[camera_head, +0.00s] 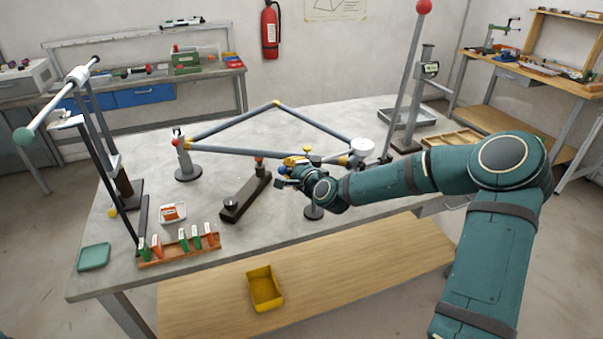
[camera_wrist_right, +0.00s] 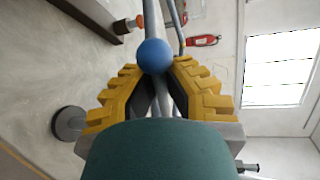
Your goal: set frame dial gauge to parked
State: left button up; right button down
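A grey tube frame with yellow joints (camera_head: 277,103) stands on the jig on the table. A pale round disc (camera_head: 362,146) sits at its right end; I cannot tell whether it is the dial gauge, and no dial face or "parked" mark is readable. My right gripper (camera_head: 297,161), with yellow fingers, is at the front of the frame. In the right wrist view a blue ball knob (camera_wrist_right: 155,56) lies between or just beyond the fingertips (camera_wrist_right: 156,68). The fingers look apart, with no clear grip on it. The blue knob also shows in the head view (camera_head: 283,171). My left gripper is out of view.
A dark bar with a red knob (camera_head: 245,197) lies left of my gripper. A post with a green-balled rod (camera_head: 57,105) stands left; a red-balled post (camera_head: 408,85) stands right. A card rack (camera_head: 180,249) and green pad (camera_head: 94,257) line the front left.

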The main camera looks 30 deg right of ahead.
jog(key=shift+w+a+m+h+b, duration=0.35)
jog(key=shift+w+m+h, duration=0.3)
jog(key=shift+h, duration=0.25)
jog(key=shift+w+d+r+m+g+h+b, duration=0.1)
jog(key=shift+w+d+m+g+h+b, duration=0.4)
jog(key=shift+m+h, duration=0.65)
jog(key=shift+w+d+f+m+g+h+b, duration=0.1)
jog(key=shift+w+d+m+g+h+b, duration=0.2)
jog(key=shift+w+m+g+h, duration=0.8)
jog(key=shift+w+d+r+m+g+h+b, duration=0.1)
jog(key=shift+w+d+m+h+b, duration=0.25)
jog(key=shift+m+h, duration=0.9)
jog(key=shift+a+n+h, duration=0.1)
jog(key=shift+n+h, duration=0.15)
jog(key=shift+h, duration=0.25)
jog(key=c, duration=1)
grip_release()
jog(key=shift+w+a, duration=0.1)
